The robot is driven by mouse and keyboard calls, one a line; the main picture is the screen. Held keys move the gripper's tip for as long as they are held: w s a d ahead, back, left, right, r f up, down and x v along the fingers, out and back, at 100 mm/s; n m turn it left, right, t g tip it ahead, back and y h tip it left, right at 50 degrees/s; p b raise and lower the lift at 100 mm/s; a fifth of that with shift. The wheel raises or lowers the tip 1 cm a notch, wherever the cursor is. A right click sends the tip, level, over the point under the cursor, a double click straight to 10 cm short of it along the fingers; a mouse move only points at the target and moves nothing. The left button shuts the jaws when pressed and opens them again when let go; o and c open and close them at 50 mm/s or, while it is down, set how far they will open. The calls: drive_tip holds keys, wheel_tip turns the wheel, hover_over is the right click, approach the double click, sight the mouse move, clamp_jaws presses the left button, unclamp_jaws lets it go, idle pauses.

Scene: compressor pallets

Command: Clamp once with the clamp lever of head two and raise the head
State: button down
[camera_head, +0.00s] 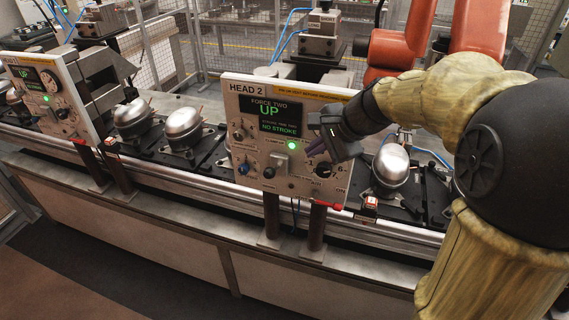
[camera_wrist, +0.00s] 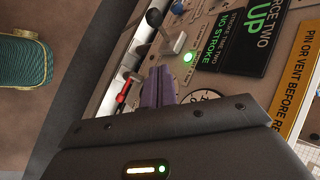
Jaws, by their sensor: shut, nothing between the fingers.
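The HEAD 2 panel (camera_head: 252,160) faces me in the middle of the head view. Its display (camera_head: 270,114) reads "FORCE TWO UP" and "NO STROKE", and a green lamp (camera_head: 292,145) is lit below it. My gripper (camera_head: 316,148) is in front of the panel's right side, by the black dial (camera_head: 323,170). Its purple fingers (camera_wrist: 158,88) are shut and empty, apart from the lever. Contact with the panel cannot be told.
Silver compressors (camera_head: 184,127) stand on the line left of the panel, and another (camera_head: 391,165) stands to its right. A second panel (camera_head: 45,95), also showing UP, is at the far left. Orange machinery (camera_head: 402,45) is behind my arm. A metal rail runs along the line's front.

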sight(273, 170)
drive_tip(key=w+a+f+p, duration=0.2)
drive_tip(key=a+f, duration=0.4)
drive_tip(key=shift+w+a+f, duration=0.15)
drive_tip(key=shift+a+f, duration=0.2)
drive_tip(key=shift+f, duration=0.05)
drive_tip(key=shift+w+f+b, duration=0.1)
drive_tip(key=shift+f+b, duration=0.15)
drive_tip(key=shift+b, duration=0.6)
